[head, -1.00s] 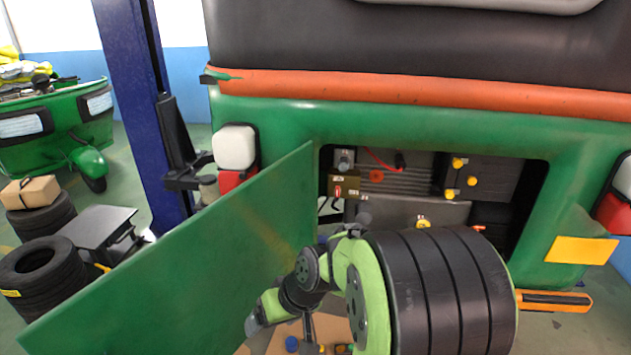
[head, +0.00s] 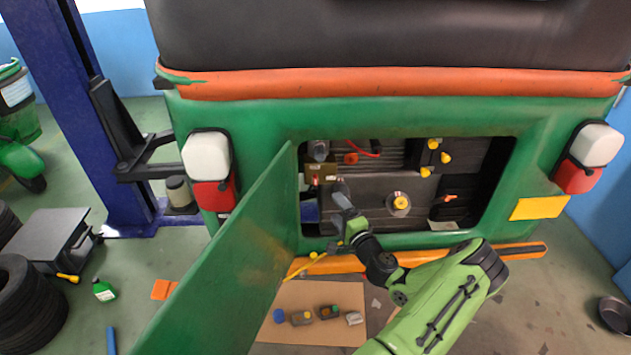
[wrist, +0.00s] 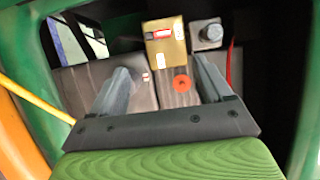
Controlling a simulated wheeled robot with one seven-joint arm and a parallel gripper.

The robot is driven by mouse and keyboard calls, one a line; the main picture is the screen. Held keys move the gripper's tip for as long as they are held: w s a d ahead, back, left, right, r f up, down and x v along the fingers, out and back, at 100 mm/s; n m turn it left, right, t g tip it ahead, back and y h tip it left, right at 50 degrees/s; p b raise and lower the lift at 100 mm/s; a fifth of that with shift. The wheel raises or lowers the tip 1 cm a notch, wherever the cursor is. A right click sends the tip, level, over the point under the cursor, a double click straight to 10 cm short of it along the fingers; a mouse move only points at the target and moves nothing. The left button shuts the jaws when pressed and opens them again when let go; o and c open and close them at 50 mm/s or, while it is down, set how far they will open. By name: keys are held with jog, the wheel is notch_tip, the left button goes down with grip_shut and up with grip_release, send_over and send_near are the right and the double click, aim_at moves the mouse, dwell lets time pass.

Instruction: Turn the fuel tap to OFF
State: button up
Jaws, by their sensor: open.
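A brass-coloured block with a red and white mark, which looks like the fuel tap (head: 320,173), sits at the upper left inside the open engine bay. In the wrist view the block (wrist: 164,48) is at top centre, beyond the fingertips. I cannot read its setting. My gripper (head: 343,200) is at the left part of the bay opening, just below the block. In the wrist view the gripper (wrist: 162,78) has its two fingers spread apart with nothing between them. A red round knob (wrist: 182,84) shows beyond the gap, nearer the right finger.
The green door (head: 225,265) stands open left of the bay. A grey cylindrical cap (head: 319,150), a red cable (head: 362,150) and yellow-capped parts (head: 433,144) are around the block. The orange bumper (head: 440,259) runs below. Small parts lie on a cardboard sheet (head: 318,296).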

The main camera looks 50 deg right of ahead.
aim_at(315, 181)
jog(key=p+x, duration=0.2)
jog(key=x, duration=1.1)
jog(key=shift+a, duration=0.15)
jog(key=c, duration=1)
jog(key=shift+f, duration=0.1)
jog(key=shift+c, duration=0.2)
jog(key=shift+f+b, duration=0.1)
jog(key=shift+b, duration=0.3)
jog(key=m+h+b, duration=0.3)
jog(key=m+b, duration=0.1)
jog(key=m, duration=0.3)
jog(key=m+h+b, duration=0.3)
jog(key=m+b, duration=0.1)
jog(key=m, duration=0.3)
jog(key=f+m+g+h+b, duration=0.1)
jog(key=m+b, duration=0.3)
jog(key=m, duration=0.4)
jog(key=shift+w+h, duration=0.1)
jog(key=shift+h, duration=0.8)
jog(key=shift+r+m, duration=0.1)
jog(key=shift+m, duration=0.2)
